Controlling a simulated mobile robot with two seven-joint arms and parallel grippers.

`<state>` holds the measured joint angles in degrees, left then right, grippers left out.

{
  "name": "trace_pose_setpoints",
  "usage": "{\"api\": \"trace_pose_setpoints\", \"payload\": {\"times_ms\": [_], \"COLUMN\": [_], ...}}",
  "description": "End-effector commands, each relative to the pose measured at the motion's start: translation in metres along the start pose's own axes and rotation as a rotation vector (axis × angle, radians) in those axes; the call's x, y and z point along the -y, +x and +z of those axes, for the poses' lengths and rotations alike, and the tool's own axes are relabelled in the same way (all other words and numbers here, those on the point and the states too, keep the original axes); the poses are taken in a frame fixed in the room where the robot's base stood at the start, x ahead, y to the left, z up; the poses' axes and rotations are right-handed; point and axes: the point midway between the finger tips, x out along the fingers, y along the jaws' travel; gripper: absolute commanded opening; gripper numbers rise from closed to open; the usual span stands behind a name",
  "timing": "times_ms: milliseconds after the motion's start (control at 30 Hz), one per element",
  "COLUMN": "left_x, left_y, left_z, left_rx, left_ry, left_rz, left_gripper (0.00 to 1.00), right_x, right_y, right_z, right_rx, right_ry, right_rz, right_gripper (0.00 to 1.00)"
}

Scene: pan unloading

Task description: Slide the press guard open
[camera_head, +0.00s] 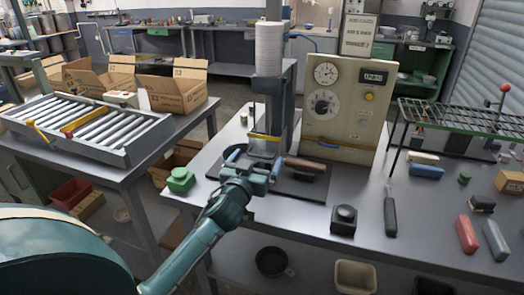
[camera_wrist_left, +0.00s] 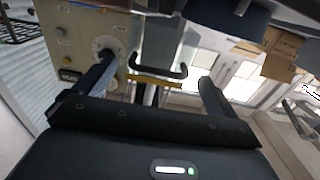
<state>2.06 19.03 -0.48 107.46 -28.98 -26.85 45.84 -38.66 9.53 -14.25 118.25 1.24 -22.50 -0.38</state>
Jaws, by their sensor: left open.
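The press (camera_head: 268,100) stands near the back left of the workbench, with a stacked white column on top. Its guard has a yellow bar (camera_head: 264,138) across the front; the bar also shows in the left wrist view (camera_wrist_left: 158,82). A dark U-shaped handle (camera_wrist_left: 155,72) lies just above that bar, between and beyond my fingers. My left gripper (camera_head: 256,162) is open and empty in front of the press and hides part of its lower area. In the left wrist view its fingers (camera_wrist_left: 155,88) are apart. A pan's brown handle (camera_head: 305,164) sticks out right of the gripper. My right gripper is not in view.
A cream control box (camera_head: 347,105) with dials stands right of the press. A green button box (camera_head: 180,180) sits left, a black knob block (camera_head: 343,220) in front. A wire rack (camera_head: 465,117) and several tools fill the right. A roller conveyor (camera_head: 90,125) stands on the left table.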

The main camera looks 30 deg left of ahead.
Motion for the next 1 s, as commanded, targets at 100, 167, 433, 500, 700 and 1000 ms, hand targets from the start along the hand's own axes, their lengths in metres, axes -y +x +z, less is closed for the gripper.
{"api": "trace_pose_setpoints", "payload": {"times_ms": [100,167,433,500,700,1000], "left_x": [0.0,0.0,-0.001,-0.001,-0.001,-0.001], "left_y": [0.021,0.028,0.041,0.041,0.04,0.04], "left_z": [-0.001,-0.001,0.0,0.0,0.0,0.001], "left_rx": [-0.001,0.0,0.0,0.0,0.0,0.001], "left_ry": [0.001,0.001,0.001,0.001,0.001,0.001], "left_rz": [0.001,0.0,0.002,0.002,0.001,0.001], "left_gripper": [0.96,0.96,0.96,0.96,0.91,0.66], "right_x": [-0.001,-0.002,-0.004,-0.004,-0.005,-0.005], "right_y": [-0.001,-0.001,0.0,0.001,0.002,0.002], "right_z": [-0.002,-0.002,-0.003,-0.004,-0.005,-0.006], "right_rx": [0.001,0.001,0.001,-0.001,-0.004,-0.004], "right_ry": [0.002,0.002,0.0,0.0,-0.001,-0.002], "right_rz": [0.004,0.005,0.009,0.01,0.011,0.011], "right_gripper": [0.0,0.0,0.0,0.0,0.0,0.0]}}
